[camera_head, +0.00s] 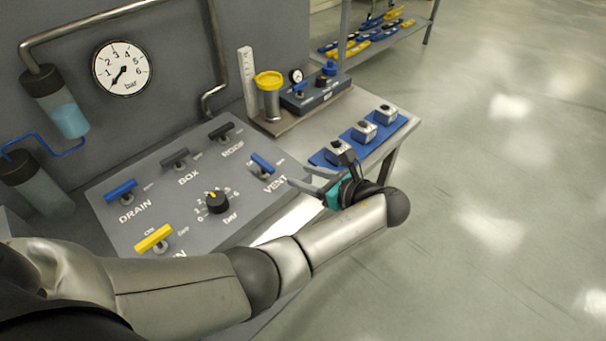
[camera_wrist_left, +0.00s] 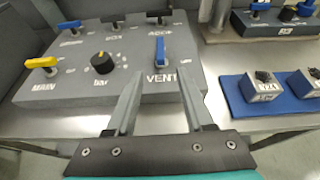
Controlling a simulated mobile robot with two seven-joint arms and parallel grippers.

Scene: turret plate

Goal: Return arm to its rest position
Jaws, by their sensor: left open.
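My left gripper (camera_head: 306,180) reaches over the right front side of the grey valve panel (camera_head: 240,208). Its two fingers are open with nothing between them, as the left wrist view also shows (camera_wrist_left: 156,88). The blue VENT handle (camera_head: 262,163) lies just beyond the fingertips. In the left wrist view the VENT handle (camera_wrist_left: 160,50) stands ahead of the gap between the fingers, and the fingers look apart from it. My left arm stretches across the front of the panel and hides part of its near edge. My right gripper is not in view.
The panel also bears a blue DRAIN handle (camera_head: 121,190), a yellow handle (camera_head: 154,238), dark BOX (camera_head: 175,157) and ROOF handles and a black knob (camera_head: 217,202). Small blocks stand on a blue mat (camera_head: 328,156) beside my gripper. Open floor (camera_head: 500,200) lies to the right.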

